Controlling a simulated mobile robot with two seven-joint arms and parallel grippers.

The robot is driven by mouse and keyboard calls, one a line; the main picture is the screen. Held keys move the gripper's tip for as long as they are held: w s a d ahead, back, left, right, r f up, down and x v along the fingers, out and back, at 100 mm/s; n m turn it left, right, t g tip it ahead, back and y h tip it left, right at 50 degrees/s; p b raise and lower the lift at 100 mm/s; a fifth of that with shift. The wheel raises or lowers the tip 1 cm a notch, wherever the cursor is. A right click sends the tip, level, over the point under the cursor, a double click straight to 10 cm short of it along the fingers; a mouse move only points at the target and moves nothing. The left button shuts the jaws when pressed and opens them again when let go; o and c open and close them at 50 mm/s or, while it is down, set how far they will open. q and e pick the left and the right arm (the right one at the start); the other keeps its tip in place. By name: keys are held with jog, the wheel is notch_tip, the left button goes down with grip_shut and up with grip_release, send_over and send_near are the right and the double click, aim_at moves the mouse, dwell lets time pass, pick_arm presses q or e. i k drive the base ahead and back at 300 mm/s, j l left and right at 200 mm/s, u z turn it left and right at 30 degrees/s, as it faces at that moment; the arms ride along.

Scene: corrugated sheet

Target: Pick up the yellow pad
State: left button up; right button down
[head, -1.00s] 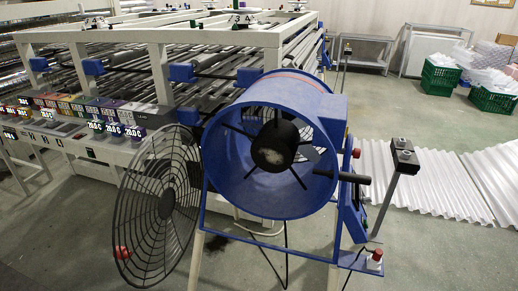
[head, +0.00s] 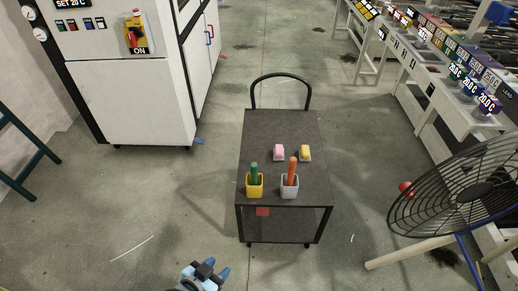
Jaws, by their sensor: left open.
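The yellow pad (head: 305,153) lies on the dark top of a cart (head: 262,132) in the middle of the head view. A pink pad (head: 279,152) lies just to its left, apart from it. My left gripper (head: 207,272) shows at the bottom edge, left of the cart and well short of the pad. Its blue fingers are apart with nothing seen between them. My right gripper is out of view.
A yellow cup with a green stick (head: 254,184) and a grey cup with an orange stick (head: 290,185) stand at the cart's near edge. A white cabinet (head: 125,100) stands left. A fan guard (head: 455,190) stands right. Floor around the cart is mostly clear.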

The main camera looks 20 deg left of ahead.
aim_at(304, 156)
jog(key=z, duration=1.45)
jog(key=u, duration=1.55)
jog(key=i+j+z, duration=0.1)
jog(key=i+j, duration=0.15)
jog(key=i, duration=0.15)
jog(key=i+j+z, duration=0.1)
jog(key=i+j, duration=0.15)
jog(key=i, duration=0.15)
jog(key=i+z, duration=0.1)
jog(key=z, duration=0.25)
jog(key=i+z, duration=0.1)
jog(key=z, duration=0.25)
jog(key=i+j+z, duration=0.1)
jog(key=z, duration=0.25)
